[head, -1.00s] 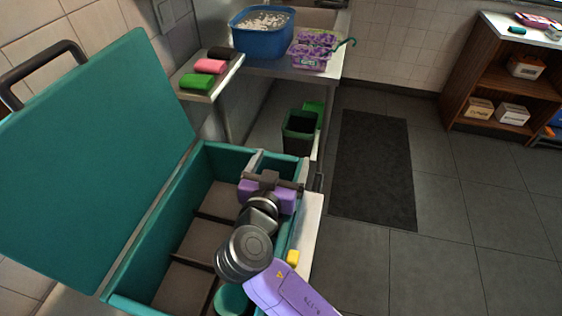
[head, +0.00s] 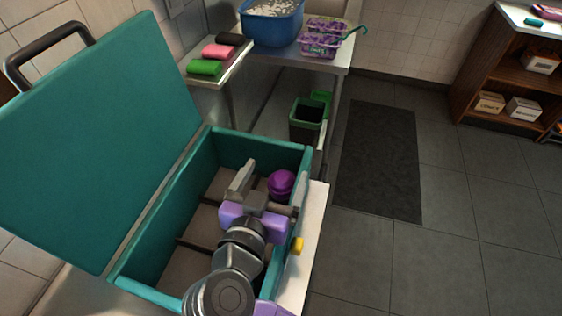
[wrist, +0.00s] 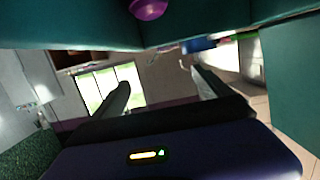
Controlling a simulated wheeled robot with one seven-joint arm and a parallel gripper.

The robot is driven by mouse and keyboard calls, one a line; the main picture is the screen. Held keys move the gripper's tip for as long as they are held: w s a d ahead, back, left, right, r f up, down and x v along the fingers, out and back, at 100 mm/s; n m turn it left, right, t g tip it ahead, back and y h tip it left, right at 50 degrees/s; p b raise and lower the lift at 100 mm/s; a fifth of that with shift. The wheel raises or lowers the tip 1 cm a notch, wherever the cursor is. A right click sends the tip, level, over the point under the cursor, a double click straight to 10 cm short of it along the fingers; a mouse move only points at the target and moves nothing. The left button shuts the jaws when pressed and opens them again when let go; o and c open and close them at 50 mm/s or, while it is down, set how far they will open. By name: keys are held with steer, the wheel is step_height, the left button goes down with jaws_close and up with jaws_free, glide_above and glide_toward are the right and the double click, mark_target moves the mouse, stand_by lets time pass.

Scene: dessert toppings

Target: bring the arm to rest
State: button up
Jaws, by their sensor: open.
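My gripper (head: 262,188) is open, with its two fingers spread and nothing between them. It is over the open teal chest (head: 150,293), inside its rim as seen in the head view. A purple ball-shaped thing (head: 281,183) sits in the chest close to the right finger; I cannot tell whether they touch. It also shows at the top edge of the wrist view (wrist: 148,8). My wrist and arm hide part of the chest's front and floor.
The chest's raised lid (head: 95,140) stands at the left. Behind are a blue tub (head: 272,27), purple-filled clear containers (head: 322,40) and rolled cloths (head: 205,68). A green bin (head: 307,118) stands beyond the chest. The floor around the dark mat (head: 378,160) is clear.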

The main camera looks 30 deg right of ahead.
steer(key=shift+v, duration=0.9)
